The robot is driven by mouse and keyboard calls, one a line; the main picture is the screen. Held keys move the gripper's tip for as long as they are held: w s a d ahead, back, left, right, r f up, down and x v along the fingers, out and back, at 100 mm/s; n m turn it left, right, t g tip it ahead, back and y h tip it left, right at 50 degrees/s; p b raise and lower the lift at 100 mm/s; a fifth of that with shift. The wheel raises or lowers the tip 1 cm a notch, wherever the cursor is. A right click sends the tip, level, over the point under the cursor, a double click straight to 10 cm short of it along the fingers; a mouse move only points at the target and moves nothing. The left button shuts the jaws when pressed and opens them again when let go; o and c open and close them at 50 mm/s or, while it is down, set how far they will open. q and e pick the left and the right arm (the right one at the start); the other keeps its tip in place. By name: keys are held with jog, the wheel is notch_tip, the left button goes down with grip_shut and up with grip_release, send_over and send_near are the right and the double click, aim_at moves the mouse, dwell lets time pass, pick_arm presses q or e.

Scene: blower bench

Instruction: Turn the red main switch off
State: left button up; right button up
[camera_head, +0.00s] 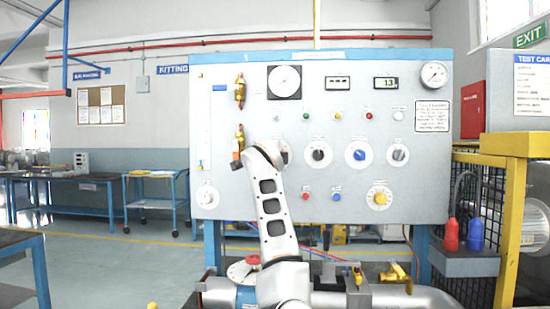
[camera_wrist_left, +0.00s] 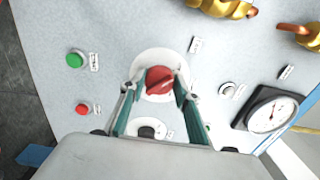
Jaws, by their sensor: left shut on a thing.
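The red main switch (camera_wrist_left: 157,78) is a red knob on a round white plate on the grey panel, in the left wrist view. My left gripper (camera_wrist_left: 159,88) has one green finger on each side of the knob and is shut on it. In the head view my left arm stands in front of the panel (camera_head: 455,180), and its wrist hides the red switch and the gripper fingers. The label beside the switch is too small to read. My right gripper is in neither view.
Near the switch in the wrist view are a green button (camera_wrist_left: 75,60), a red button (camera_wrist_left: 82,109), a black knob (camera_wrist_left: 150,128) and a gauge (camera_wrist_left: 270,115). Brass valves (camera_head: 239,92) stick out of the panel. A yellow frame (camera_head: 512,220) stands at the right.

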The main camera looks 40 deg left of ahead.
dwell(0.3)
pick_arm(q)
jog(key=o, duration=1.1)
jog(key=v, duration=0.7)
jog(key=shift+s, duration=0.3)
jog(key=shift+d, duration=0.1)
